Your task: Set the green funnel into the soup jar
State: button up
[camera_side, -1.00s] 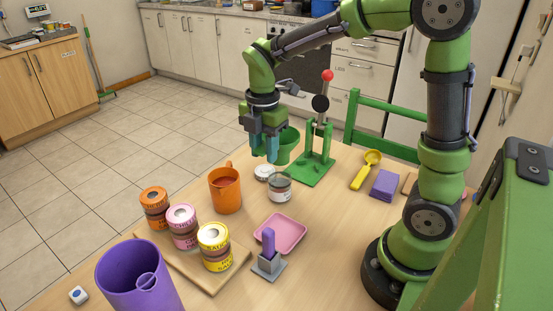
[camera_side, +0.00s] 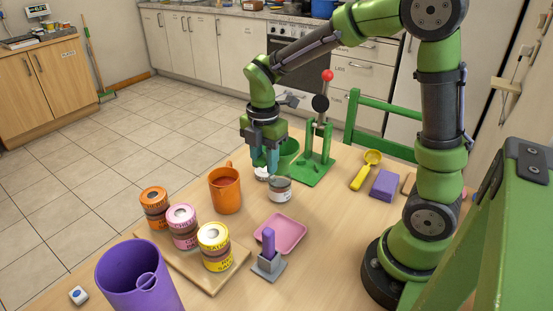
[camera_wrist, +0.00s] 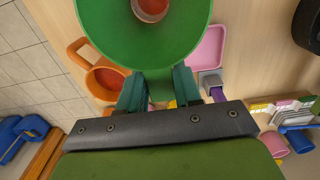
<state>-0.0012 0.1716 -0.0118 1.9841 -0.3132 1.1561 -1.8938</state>
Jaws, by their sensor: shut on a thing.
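The green funnel (camera_side: 290,154) is held in my gripper (camera_side: 265,168), partly hidden behind the fingers in the side view. In the wrist view the wide green funnel (camera_wrist: 100,35) fills the top, and both fingers of my gripper (camera_wrist: 158,88) close on its near edge. The soup jar (camera_side: 280,190), a small clear jar with a pale label, stands on the table just below the funnel. In the wrist view the reddish soup in the jar (camera_wrist: 151,6) shows through the funnel's middle opening. The side view does not clearly show whether funnel and jar touch.
An orange mug (camera_side: 225,193) stands left of the jar, and a white lid (camera_side: 262,173) lies behind it. A green lever stand (camera_side: 316,168) is close on the right. A pink tray (camera_side: 281,233), stacked cans (camera_side: 184,227) and a purple jug (camera_side: 136,283) are nearer the camera.

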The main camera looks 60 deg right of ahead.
jog(key=shift+f, duration=2.2)
jog(key=o, duration=1.1)
jog(key=shift+r, duration=2.5)
notch_tip(320, 180, up, 17)
